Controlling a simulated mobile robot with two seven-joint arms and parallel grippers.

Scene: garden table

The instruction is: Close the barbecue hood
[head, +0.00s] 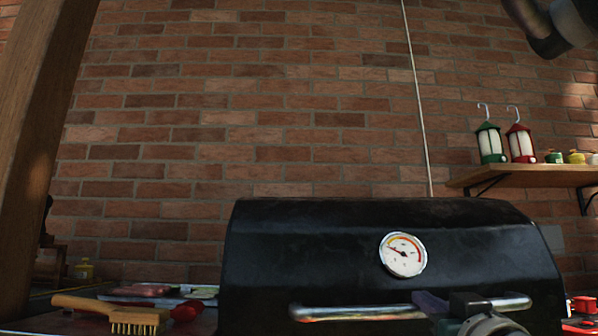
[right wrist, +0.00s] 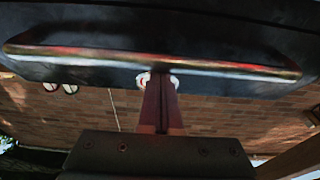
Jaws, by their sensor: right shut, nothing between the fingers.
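The black barbecue hood (head: 310,245) fills the lower middle of the head view, its front facing me. A round dial (head: 403,255) is on that front, with the silver bar handle (head: 350,312) below it. The hood's lower edge is out of frame, so I cannot see whether it rests on the body. My right gripper (head: 428,302) is at the right half of the handle, shut and empty. In the right wrist view its closed fingers (right wrist: 163,100) point toward the hood and handle (right wrist: 110,60); contact is unclear. My left gripper is not in view.
A wooden-backed brush (head: 120,312) and a tray of food (head: 150,290) lie left of the hood. A wall shelf (head: 530,175) at right holds a green lantern (head: 490,145), a red lantern (head: 521,145) and small jars. A brick wall stands behind; a wooden post (head: 40,130) is at left.

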